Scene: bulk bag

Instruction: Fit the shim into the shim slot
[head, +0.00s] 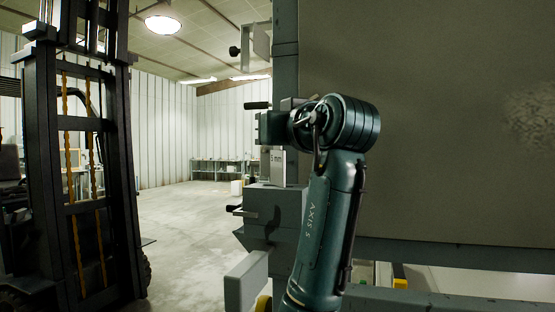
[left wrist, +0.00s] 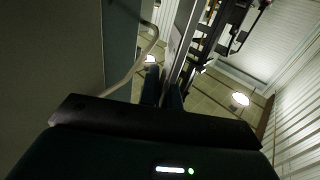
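The shim (head: 277,168) is a thin light-grey plate marked "5 mm", seen upright in the head view. My left gripper (head: 268,127) points left at its upper end. In the left wrist view the two dark fingers (left wrist: 163,92) close on the grey strip of the shim (left wrist: 183,35). The shim hangs down from the fingers, its lower edge close to the top of a dark grey block (head: 275,215) on the frame post. The shim slot is not clearly visible; I cannot tell whether the lower edge touches or enters anything. My right gripper is out of view.
A grey post (head: 286,60) and large flat panel (head: 430,110) stand close behind and right of my arm. A small black handle (head: 257,105) sticks out left near the gripper. A forklift mast (head: 95,170) stands at left. The floor between (head: 185,220) is open.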

